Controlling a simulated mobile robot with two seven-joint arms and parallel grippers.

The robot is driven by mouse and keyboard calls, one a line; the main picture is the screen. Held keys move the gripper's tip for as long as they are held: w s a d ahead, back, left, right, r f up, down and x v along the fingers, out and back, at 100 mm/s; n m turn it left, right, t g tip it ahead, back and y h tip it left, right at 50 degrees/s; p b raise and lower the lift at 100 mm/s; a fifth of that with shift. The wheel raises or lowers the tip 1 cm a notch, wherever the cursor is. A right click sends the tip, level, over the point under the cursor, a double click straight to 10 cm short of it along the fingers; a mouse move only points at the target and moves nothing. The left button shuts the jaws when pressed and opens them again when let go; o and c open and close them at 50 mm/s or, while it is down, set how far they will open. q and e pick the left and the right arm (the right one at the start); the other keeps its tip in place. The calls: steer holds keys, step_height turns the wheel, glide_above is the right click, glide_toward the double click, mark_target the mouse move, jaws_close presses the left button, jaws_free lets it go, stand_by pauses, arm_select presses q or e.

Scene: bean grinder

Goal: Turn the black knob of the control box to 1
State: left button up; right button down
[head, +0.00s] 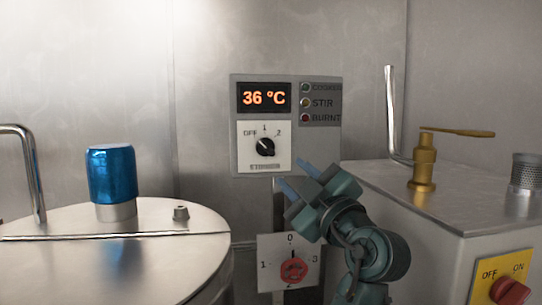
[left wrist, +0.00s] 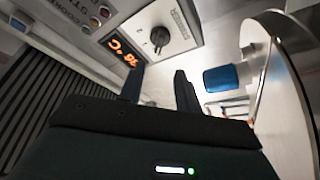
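The control box (head: 235,125) is a grey panel on the back wall with an orange 36 °C display. Its black knob (head: 265,147) sits on a white plate marked OFF, 1 and 2; the knob looks slanted, its upper end leaning left towards OFF. My left gripper (head: 299,180) is below and right of the knob, its blue-tipped fingers apart and clear of it. The knob (left wrist: 160,38) also shows in the left wrist view, beyond the two separated fingers (left wrist: 158,88), with nothing between them. My right gripper is not in view.
A second plate with a red knob (head: 293,270) is below the box, close to my gripper. A steel drum (head: 120,240) with a blue cylinder (head: 112,175) stands left. A metal cabinet (head: 450,195) with a brass valve (head: 423,165) stands right.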

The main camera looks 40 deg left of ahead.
mark_target(268, 150)
arm_select(q)
steer(key=p+x, duration=0.2)
steer(key=x, duration=0.8)
steer(key=shift+w+a+r, duration=0.1)
steer(key=shift+w+a, duration=0.15)
steer(key=shift+a, duration=0.05)
steer(key=shift+c, duration=0.5)
jaws_close()
